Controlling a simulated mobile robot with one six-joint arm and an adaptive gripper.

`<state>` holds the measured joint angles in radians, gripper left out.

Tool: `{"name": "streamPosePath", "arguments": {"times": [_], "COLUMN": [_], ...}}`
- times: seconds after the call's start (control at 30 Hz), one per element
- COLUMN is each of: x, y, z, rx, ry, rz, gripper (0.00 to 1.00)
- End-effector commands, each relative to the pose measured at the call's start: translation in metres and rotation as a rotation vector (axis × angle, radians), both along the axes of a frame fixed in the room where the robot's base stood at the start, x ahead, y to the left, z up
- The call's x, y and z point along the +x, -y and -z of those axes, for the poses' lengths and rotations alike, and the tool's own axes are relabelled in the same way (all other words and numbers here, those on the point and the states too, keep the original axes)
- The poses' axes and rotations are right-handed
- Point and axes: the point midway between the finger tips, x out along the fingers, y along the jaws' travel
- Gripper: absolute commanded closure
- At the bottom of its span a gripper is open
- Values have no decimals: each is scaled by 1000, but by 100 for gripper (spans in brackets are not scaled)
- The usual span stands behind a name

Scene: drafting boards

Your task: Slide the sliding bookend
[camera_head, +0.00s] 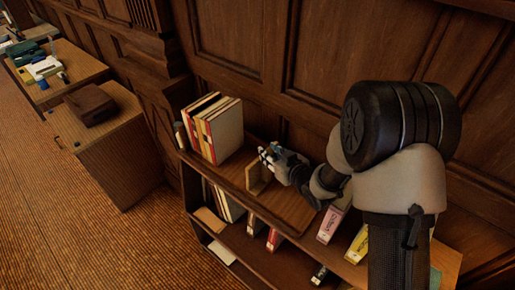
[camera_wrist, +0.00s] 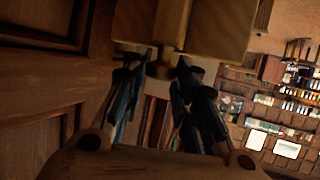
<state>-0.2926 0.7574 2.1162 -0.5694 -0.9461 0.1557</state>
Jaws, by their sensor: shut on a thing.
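The sliding bookend (camera_head: 254,180) is an upright tan wooden plate on the top shelf of a low wooden bookcase, right of a row of books. In the wrist view the bookend (camera_wrist: 216,32) fills the top middle, with a small knob-like part (camera_wrist: 166,68) between my fingers. My gripper (camera_head: 268,158) reaches in from the right at the bookend's upper part. In the wrist view my gripper (camera_wrist: 165,76) is shut on the knob-like part. The exact finger contact is dark and partly hidden.
Several upright books (camera_head: 214,130) stand left of the bookend, with a gap between. The shelf board (camera_head: 285,207) right of it is bare near my arm. Binders (camera_head: 329,226) stand farther right. A panelled wall is close behind. A desk with a brown box (camera_head: 92,104) stands at left.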

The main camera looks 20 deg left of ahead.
Motion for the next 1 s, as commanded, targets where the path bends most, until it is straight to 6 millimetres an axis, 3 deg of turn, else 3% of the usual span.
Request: {"name": "streamPosePath", "arguments": {"times": [0.1,0.27,0.7,0.73,1.0], "x": [-8,-15,-17,-17,-17], "y": [22,38,42,42,42], "z": [1,1,0,0,0], "rx": [-1,-1,-1,-1,-1], "ry": [0,-1,1,1,1], "rz": [4,3,0,0,0], "gripper": [100,100,100,72,54]}}
